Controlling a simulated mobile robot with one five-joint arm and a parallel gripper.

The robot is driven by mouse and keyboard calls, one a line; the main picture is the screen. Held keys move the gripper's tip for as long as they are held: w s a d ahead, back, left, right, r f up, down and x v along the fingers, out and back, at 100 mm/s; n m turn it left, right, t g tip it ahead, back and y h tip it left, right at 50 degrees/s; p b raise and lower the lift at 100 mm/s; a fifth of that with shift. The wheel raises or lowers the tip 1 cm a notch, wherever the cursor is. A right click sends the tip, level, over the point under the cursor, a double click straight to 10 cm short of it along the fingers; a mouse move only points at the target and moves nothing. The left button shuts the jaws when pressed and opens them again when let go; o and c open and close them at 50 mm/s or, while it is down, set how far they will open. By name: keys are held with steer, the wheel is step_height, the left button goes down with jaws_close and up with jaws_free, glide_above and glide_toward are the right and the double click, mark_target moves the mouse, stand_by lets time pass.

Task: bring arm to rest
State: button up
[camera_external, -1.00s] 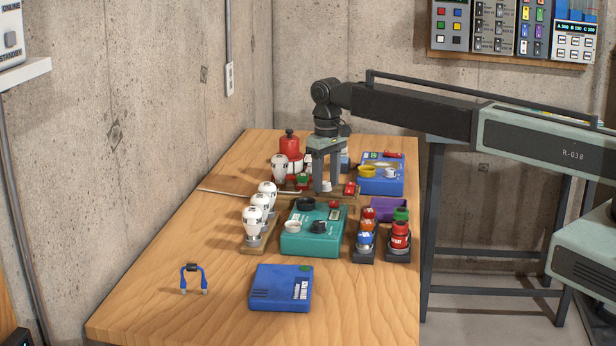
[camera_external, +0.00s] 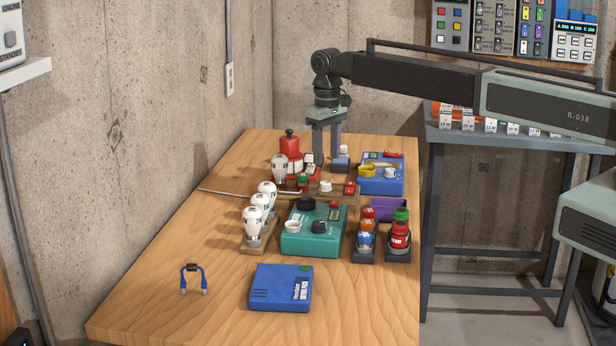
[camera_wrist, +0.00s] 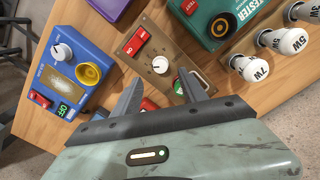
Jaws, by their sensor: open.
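My gripper (camera_external: 326,160) hangs from my arm above the far part of the wooden table (camera_external: 200,290), fingers pointing down. Its two fingers are apart with nothing held between them. In the wrist view my gripper (camera_wrist: 165,100) is also open, and the brown switch board (camera_wrist: 145,62) with a white knob and a red switch lies beyond the fingertips. In the external view that board (camera_external: 338,192) sits below and in front of the gripper. The fingers look clear of it.
A teal tester (camera_external: 312,228), white bulbs (camera_external: 258,210), a blue device (camera_external: 381,178), a red canister (camera_external: 290,145) and coloured jars (camera_external: 399,236) crowd the table. A blue box (camera_external: 281,288) and a blue clip (camera_external: 194,278) lie nearer. A second table (camera_external: 500,133) stands right.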

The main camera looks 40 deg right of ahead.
steer(key=shift+m, duration=0.3)
steer(key=d, duration=0.1)
steer(key=d+f+b, duration=0.1)
steer(key=d, duration=0.2)
steer(key=shift+w+f, duration=0.1)
steer(key=shift+f, duration=0.15)
steer(key=s+d+f+m+b, duration=0.1)
steer(key=s+d+f+b, duration=0.1)
steer(key=s+d, duration=0.55)
steer(key=s+d+f+m+b, duration=0.1)
steer(key=s+d+f+b, duration=0.1)
steer(key=s+d, duration=0.7)
steer(key=s, duration=1.2)
step_height(320, 180, down, 19)
steer(key=b, duration=1.9)
steer(key=shift+w, duration=0.4)
steer(key=shift+r, duration=0.1)
